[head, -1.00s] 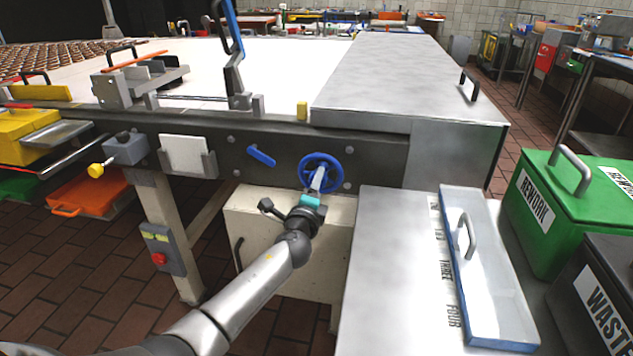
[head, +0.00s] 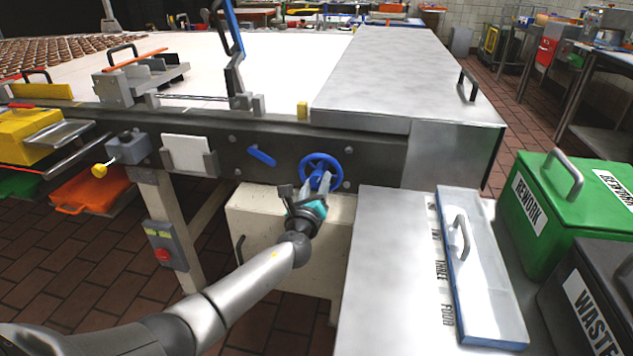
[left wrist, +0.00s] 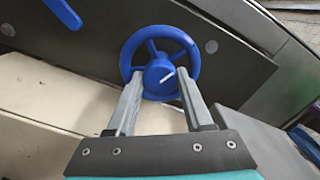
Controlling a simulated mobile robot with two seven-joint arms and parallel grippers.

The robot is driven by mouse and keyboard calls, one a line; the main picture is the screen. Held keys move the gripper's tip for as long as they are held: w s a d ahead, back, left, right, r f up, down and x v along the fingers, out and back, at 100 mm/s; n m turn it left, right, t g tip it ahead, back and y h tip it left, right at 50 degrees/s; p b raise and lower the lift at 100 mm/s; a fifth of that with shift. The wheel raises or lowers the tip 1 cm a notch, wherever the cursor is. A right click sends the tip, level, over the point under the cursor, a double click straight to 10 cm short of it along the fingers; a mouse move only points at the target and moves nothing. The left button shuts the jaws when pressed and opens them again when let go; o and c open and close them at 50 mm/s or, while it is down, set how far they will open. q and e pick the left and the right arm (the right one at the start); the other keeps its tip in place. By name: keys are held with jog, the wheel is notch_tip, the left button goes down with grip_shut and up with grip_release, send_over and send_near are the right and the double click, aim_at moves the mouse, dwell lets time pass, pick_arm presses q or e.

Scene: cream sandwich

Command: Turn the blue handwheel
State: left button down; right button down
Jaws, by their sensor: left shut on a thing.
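The blue handwheel (head: 321,160) is mounted on the dark side rail of the conveyor. It also shows in the left wrist view (left wrist: 193,47), with its spokes, hub and a white mark on the hub. My left gripper (head: 319,182) reaches the wheel from the front and below. In the left wrist view its two fingers (left wrist: 160,78) lie on either side of the hub, shut on it. The fingertips hide parts of the lower wheel. My right gripper is not in view.
A blue lever (head: 262,155) sits on the rail left of the wheel. A cream box (head: 275,215) is below.

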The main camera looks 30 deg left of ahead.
pick_arm(q)
jog(key=shift+m, duration=0.4)
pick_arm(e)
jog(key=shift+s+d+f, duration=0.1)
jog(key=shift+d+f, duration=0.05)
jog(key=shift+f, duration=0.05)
pick_arm(q)
jog(key=shift+c, duration=1.4)
grip_release()
jog(key=shift+s, duration=0.2)
jog(key=p+v, duration=0.2)
jog(key=v, duration=0.2)
jog(key=shift+s+d, duration=0.1)
jog(key=shift+s, duration=0.15)
jog(key=p, duration=0.2)
send_near(317, 182)
jog(key=v, duration=0.6)
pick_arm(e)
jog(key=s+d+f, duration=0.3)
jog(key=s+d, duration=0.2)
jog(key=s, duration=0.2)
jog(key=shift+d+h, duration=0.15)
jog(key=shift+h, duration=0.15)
